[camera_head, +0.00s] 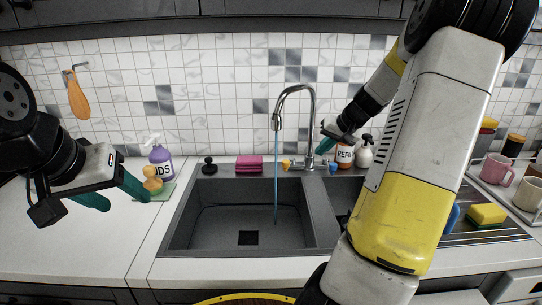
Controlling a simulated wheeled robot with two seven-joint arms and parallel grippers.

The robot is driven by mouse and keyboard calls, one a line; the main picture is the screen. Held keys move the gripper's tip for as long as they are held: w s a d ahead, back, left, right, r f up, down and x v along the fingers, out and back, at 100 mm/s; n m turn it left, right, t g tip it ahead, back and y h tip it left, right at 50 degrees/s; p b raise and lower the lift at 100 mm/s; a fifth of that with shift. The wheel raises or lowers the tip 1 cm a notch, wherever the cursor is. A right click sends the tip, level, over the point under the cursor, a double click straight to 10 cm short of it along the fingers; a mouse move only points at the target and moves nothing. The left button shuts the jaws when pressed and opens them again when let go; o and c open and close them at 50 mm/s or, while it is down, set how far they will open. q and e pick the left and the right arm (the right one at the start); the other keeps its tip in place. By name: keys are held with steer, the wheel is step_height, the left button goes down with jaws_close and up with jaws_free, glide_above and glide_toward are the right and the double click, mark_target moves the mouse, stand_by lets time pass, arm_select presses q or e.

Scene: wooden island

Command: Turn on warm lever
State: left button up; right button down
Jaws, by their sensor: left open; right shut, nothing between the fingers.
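The chrome faucet (313,108) stands behind the sink, its spout curving over the left basin. A thin blue stream of water (276,185) falls from the spout. A small orange-yellow lever (287,163) is left of the faucet base, and a small blue lever (333,167) is right of it. My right gripper (322,147) is shut and empty, just right of the faucet neck and above the levers. Whether it touches the faucet is unclear. My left gripper (117,194) is open and empty over the left counter, far from the faucet.
The grey sink (190,215) has two basins; my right arm hides much of the right one. A purple soap bottle (161,162), pink sponges (248,164), a black stopper (209,165) and an orange bottle (344,157) stand around it. Mugs (496,169) sit at right. The left counter front is clear.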

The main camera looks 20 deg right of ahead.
steer(key=x, duration=0.9)
steer(key=shift+w+r, duration=0.1)
steer(key=shift+w, duration=0.1)
steer(key=shift+w+a+f, duration=0.2)
steer(key=shift+w+a, duration=0.35)
steer(key=shift+a, duration=0.3)
steer(key=shift+w+a+f, duration=0.15)
steer(key=shift+w+a, duration=0.4)
steer(key=shift+a, duration=0.35)
steer(key=shift+w+a, duration=0.2)
steer(key=shift+a, duration=0.25)
steer(key=shift+w+a, duration=0.2)
steer(key=shift+a, duration=0.3)
